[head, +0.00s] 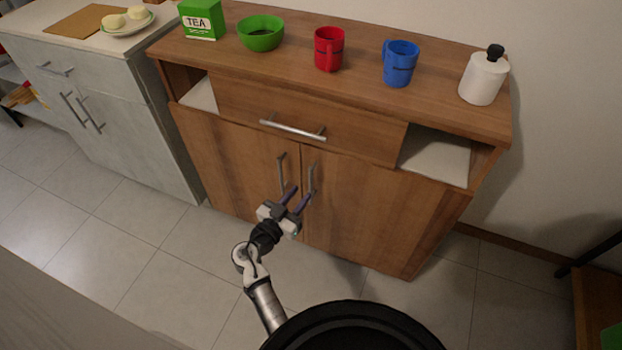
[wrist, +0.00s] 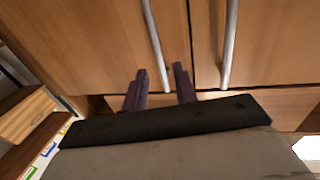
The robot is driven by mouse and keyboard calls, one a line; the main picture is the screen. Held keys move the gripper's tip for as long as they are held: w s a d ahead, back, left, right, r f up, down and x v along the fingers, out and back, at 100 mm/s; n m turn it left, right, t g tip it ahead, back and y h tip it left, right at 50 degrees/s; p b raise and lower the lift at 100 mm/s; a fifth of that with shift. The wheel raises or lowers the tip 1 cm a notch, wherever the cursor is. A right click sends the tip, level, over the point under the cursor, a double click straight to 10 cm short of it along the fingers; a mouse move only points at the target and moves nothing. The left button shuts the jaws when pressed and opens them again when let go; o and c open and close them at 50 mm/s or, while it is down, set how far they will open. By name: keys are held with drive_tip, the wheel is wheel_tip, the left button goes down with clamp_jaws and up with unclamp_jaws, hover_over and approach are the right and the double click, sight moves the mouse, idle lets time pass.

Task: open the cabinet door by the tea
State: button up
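The green tea box (head: 202,20) stands at the left end of the wooden cabinet top (head: 290,62). Below it is the left cabinet door (head: 228,160), shut, with a vertical metal handle (head: 281,174) near its right edge. My gripper (head: 298,197) is in front of the doors, near the lower ends of both handles. In the wrist view my gripper (wrist: 160,78) is open, its two dark fingers apart.
The right door (head: 365,205) is shut, its handle (head: 311,178) close beside my gripper. A shut drawer (head: 305,118) is above. A green bowl (head: 261,36), red mug (head: 329,50), blue mug (head: 400,65) and white bottle (head: 482,80) stand on top. The tiled floor in front is clear.

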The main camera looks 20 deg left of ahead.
drive_tip(key=p, duration=0.1)
hover_over(311, 199)
drive_tip(key=shift+w+a, duration=0.15)
drive_tip(key=shift+w, duration=0.15)
clamp_jaws()
